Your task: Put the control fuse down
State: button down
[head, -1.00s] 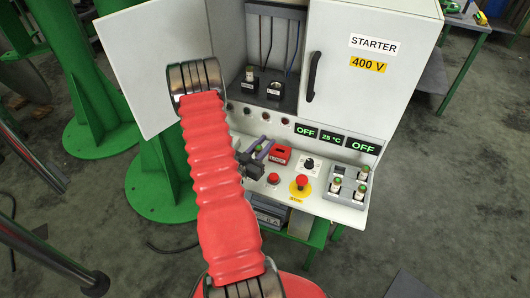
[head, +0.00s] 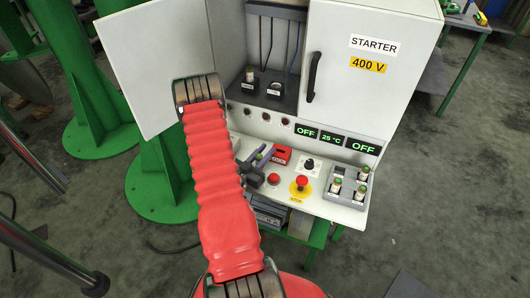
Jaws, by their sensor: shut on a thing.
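My gripper (head: 262,160) is partly behind my red-sleeved arm, low over the left part of the starter cabinet's sloped front panel (head: 325,190). Its dark body and purplish finger show beside the red block. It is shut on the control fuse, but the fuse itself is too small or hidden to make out.
The panel carries a red block (head: 281,156), a rotary knob (head: 309,164), a red emergency button (head: 302,182) on yellow and another red button (head: 273,179). The open left door (head: 150,65) stands close to my arm.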

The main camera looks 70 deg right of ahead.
jog(key=shift+f, duration=0.15)
jog(key=c, duration=1.5)
grip_release()
jog(key=v, duration=1.2)
